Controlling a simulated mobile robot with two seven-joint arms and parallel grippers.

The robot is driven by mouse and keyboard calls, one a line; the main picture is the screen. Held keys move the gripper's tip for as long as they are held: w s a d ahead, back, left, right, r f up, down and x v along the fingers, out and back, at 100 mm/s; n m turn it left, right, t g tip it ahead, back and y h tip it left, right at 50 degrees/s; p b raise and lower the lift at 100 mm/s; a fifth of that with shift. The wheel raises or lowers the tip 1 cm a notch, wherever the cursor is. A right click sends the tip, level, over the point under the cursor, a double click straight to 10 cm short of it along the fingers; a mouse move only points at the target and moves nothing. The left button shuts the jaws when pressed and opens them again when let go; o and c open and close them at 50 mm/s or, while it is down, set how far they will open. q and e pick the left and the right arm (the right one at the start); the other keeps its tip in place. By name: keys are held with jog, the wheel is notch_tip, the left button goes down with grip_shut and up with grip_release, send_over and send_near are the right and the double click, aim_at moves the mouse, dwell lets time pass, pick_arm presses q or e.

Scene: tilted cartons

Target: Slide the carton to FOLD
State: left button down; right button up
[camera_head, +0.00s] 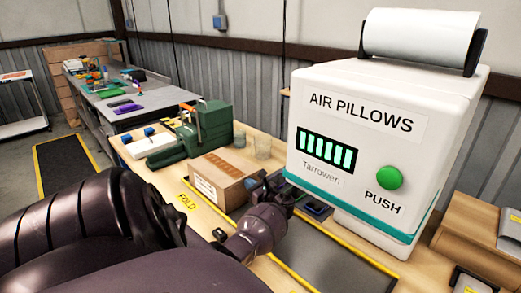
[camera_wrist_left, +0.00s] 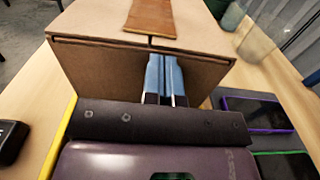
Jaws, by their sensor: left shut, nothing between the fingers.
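The brown carton (camera_head: 216,178) sits on the wooden table with a white label on its side and tape on top. The word FOLD (camera_head: 187,201) is printed in yellow on the table, just in front of and left of the carton. My left gripper (camera_head: 260,184) is at the carton's right side. In the left wrist view its blue fingers (camera_wrist_left: 165,76) are shut together and empty, in front of the carton's face (camera_wrist_left: 100,73). I cannot tell whether they touch it. My right gripper is not in view.
A white AIR PILLOWS machine (camera_head: 372,140) with a green button stands right of the carton. Behind the carton are a green machine (camera_head: 205,125) and clear cups (camera_head: 262,146). Dark flat devices (camera_wrist_left: 253,113) lie right of my left gripper. A grey mat (camera_head: 325,258) lies in front.

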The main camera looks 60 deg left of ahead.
aim_at(242, 179)
pick_arm(q)
jog(key=x, duration=0.4)
jog(key=shift+a+b, duration=0.3)
jog(key=shift+b, duration=0.05)
jog(key=shift+s+a, duration=0.1)
jog(key=shift+a, duration=0.1)
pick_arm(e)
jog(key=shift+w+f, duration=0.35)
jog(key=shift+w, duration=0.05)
